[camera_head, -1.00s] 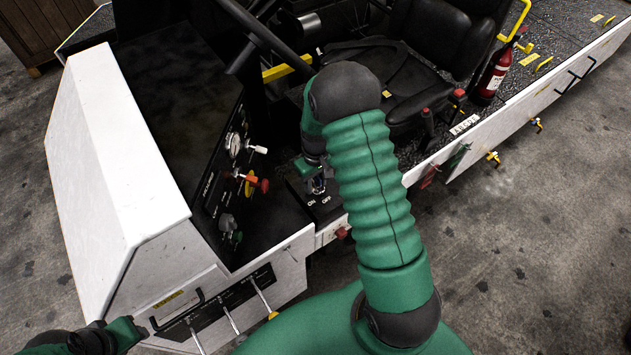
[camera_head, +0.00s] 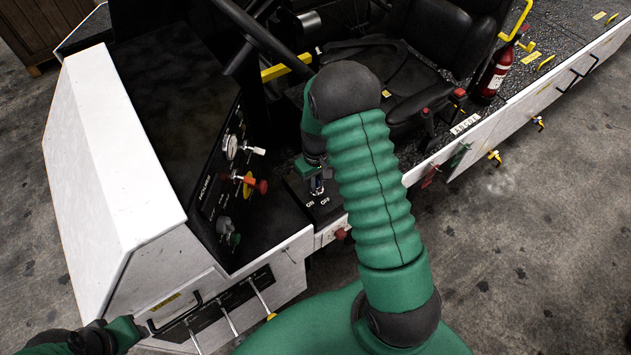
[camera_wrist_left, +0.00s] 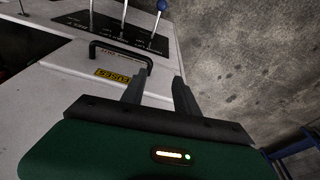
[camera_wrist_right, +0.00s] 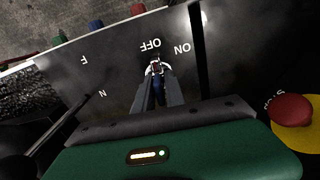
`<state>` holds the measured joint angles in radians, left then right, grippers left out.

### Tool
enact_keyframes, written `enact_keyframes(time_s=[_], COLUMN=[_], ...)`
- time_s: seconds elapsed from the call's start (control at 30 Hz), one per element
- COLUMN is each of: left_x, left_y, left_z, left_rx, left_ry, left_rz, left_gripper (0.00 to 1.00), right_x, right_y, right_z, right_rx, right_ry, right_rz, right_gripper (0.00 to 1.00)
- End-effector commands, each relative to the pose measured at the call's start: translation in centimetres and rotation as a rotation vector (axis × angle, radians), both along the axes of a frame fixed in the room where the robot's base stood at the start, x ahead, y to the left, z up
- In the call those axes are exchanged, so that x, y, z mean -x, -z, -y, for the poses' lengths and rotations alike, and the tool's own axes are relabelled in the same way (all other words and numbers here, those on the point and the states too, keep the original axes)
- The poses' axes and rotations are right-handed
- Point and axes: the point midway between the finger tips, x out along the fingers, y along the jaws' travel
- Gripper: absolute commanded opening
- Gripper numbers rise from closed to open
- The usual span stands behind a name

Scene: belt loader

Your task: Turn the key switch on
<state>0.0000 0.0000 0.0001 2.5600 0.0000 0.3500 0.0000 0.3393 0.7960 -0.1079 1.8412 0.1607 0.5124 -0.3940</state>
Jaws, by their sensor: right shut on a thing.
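The key switch (camera_wrist_right: 155,66) is a small metal piece on a dark panel with white ON and OFF labels; it shows near the OFF label in the right wrist view. My right gripper (camera_wrist_right: 154,86) has its fingers close together on the switch, and they partly hide it. In the head view the switch (camera_head: 318,187) is below my right gripper (camera_head: 314,176), partly covered by the hand. I cannot tell the exact angle of the key. My left gripper (camera_wrist_left: 155,88) has its fingers apart and empty, near a black bar handle (camera_wrist_left: 121,55) on the white front panel.
A red stop knob (camera_wrist_right: 291,109) on a yellow base sits beside my right gripper. The dashboard carries a gauge (camera_head: 230,147) and other knobs. Levers (camera_head: 260,296) stand near my left arm. A steering wheel (camera_head: 255,30) and seat (camera_head: 440,40) are behind.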

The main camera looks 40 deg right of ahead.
Motion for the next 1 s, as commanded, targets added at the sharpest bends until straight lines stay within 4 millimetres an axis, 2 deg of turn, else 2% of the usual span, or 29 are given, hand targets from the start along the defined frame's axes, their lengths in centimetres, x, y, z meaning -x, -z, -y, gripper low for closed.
enact_keyframes(time_s=[1.0], left_x=[-0.01], left_y=[-0.8], left_z=[0.0], left_rx=[0.0], left_ry=[0.0], left_rz=[0.0], left_gripper=[0.36], right_x=[-0.02], right_y=[-0.22], right_z=[0.29], right_rx=[0.005], right_ry=[0.487], right_rz=[0.001], right_gripper=[0.0])
